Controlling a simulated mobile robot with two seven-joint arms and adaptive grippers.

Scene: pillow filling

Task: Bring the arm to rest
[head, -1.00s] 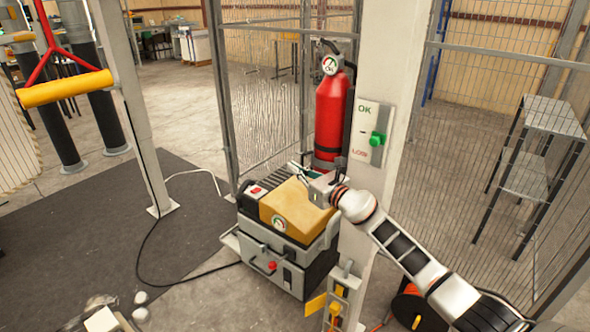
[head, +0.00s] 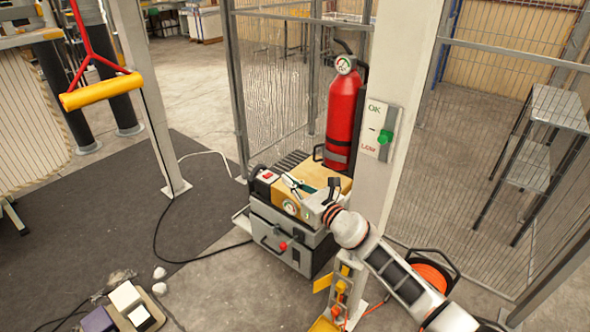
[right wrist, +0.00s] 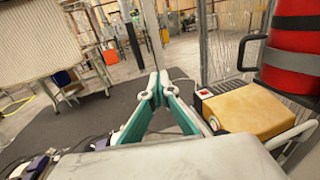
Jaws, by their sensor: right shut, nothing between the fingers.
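My right arm comes in from the lower right in the head view. Its gripper (head: 290,181) is shut and empty, in front of the tan-topped machine (head: 268,208) as seen from the head. I cannot tell how far it is from that machine. In the right wrist view the green-lined fingers (right wrist: 160,78) meet at their tips with nothing between them, and the tan top (right wrist: 246,110) shows to their right. My left gripper is not in view.
A red fire extinguisher (head: 342,115) stands behind the machine, beside a white post with an OK/LOW panel (head: 376,131). Mesh fencing (head: 480,150) is at the right. An orange reel (head: 432,275) lies near my right arm. The dark mat (head: 90,215) has open floor space.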

